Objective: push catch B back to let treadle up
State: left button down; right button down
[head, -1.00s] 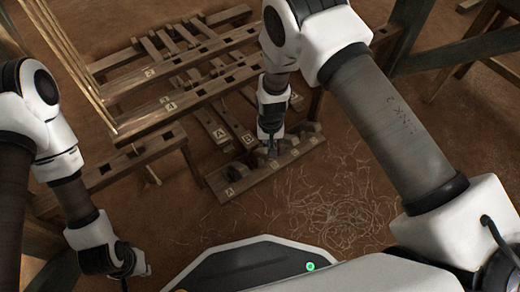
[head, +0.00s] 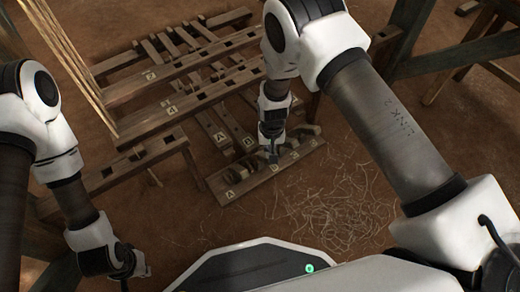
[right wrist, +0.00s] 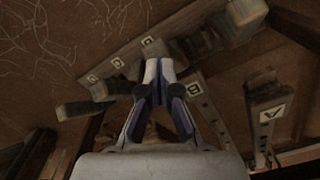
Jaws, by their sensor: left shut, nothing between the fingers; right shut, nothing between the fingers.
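The catch board (head: 262,185) lies on the floor with lettered tags and a row of wooden catches. The catch I take for B (head: 249,163) is a dark rounded block; it shows right of my fingertips in the right wrist view (right wrist: 190,46). My right gripper (head: 272,158) is shut and empty, low at the board beside this catch; whether it touches cannot be told. Its fingers also show in the right wrist view (right wrist: 162,72). The treadle tagged B (head: 240,132) runs back from the board, beside treadle A. My left gripper (head: 132,268) is shut and empty, away at lower left.
Slotted loom beams (head: 190,97) stand behind and left of the board. Loose threads (head: 340,205) lie on the earth floor to its right. Wooden posts and a frame (head: 470,55) stand at the right. Other catches (right wrist: 105,88) sit close left of my right fingers.

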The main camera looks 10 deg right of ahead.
jog(key=shift+s+d+r+p, duration=0.1)
jog(key=shift+s+r+p, duration=0.1)
jog(key=shift+r+p, duration=0.75)
jog(key=shift+s+d+r+p, duration=0.1)
jog(key=shift+s+r+p, duration=0.1)
jog(key=shift+r+p, duration=0.7)
jog(key=shift+s+r+p, duration=0.2)
jog(key=shift+r+p, duration=0.6)
jog(key=shift+p, duration=0.3)
jog(key=shift+f, duration=0.1)
jog(key=shift+s, duration=0.1)
